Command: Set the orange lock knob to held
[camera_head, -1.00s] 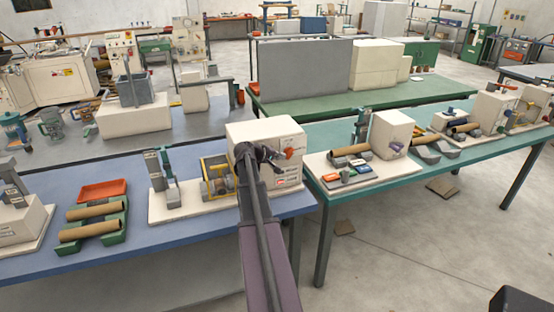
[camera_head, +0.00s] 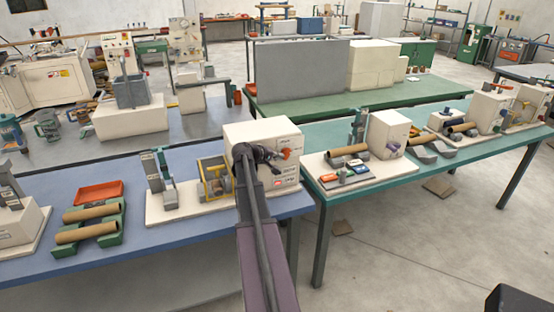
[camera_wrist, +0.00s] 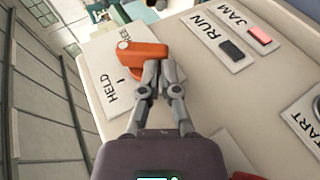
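The orange lock knob (camera_wrist: 142,54) is a lever on a white plate (camera_wrist: 104,66) on the machine's cream face. The plate carries the word HELD and a second word, partly hidden by the knob, that looks like FREE. The lever's arm reaches right from its pale pivot, not along the HELD mark. My gripper (camera_wrist: 160,70) has its fingertips close together at the lever's lower edge near its outer end; whether they touch is unclear. In the head view, the knob (camera_head: 285,154) is on the cream winder box (camera_head: 262,134), with my gripper (camera_head: 262,154) just left of it.
Green trays with brown tubes (camera_head: 86,233) stand left on the blue table (camera_head: 150,258).

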